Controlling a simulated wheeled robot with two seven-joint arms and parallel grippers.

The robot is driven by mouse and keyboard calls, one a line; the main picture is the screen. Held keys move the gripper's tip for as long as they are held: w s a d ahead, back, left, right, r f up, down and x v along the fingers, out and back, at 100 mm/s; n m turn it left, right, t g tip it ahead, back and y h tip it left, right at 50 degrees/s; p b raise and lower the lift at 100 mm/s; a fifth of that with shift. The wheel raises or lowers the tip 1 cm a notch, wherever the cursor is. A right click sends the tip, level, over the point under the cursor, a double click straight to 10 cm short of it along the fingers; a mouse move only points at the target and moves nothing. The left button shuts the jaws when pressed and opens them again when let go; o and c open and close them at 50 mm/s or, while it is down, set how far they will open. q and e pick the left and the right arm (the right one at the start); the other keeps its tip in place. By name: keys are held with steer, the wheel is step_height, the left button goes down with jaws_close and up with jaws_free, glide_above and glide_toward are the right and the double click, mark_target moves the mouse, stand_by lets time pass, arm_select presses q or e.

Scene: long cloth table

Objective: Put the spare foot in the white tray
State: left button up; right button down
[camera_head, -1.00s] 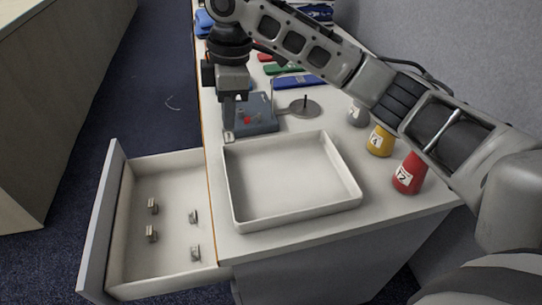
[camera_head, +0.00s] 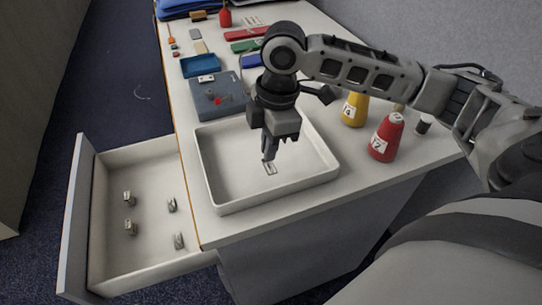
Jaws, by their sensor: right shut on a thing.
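My right gripper (camera_head: 269,156) points down inside the outline of the white tray (camera_head: 222,176) and is shut on a small pale metal foot (camera_head: 270,169). The foot shows just below the fingertips, over the tray's floor. I cannot tell whether it touches the floor. The tray is shallow and otherwise looks empty. My left gripper is not in view.
An open drawer (camera_head: 144,254) left of the tray holds several small metal feet (camera_head: 130,228).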

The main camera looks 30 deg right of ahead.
steer(key=f, duration=0.2)
steer(key=shift+s+d+f, duration=0.1)
steer(key=shift+s+f, duration=0.1)
steer(key=shift+f, duration=0.6)
steer(key=c, duration=1.5)
jaws_free()
steer(key=shift+c, duration=0.2)
arm_select(q)
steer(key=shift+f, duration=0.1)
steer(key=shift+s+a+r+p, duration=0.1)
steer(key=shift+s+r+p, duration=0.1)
steer(key=shift+p, duration=0.55)
arm_select(e)
step_height(320, 180, up, 12)
steer(key=d, duration=0.1)
steer(key=shift+d, duration=0.2)
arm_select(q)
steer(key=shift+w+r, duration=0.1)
arm_select(e)
steer(key=shift+s, duration=0.15)
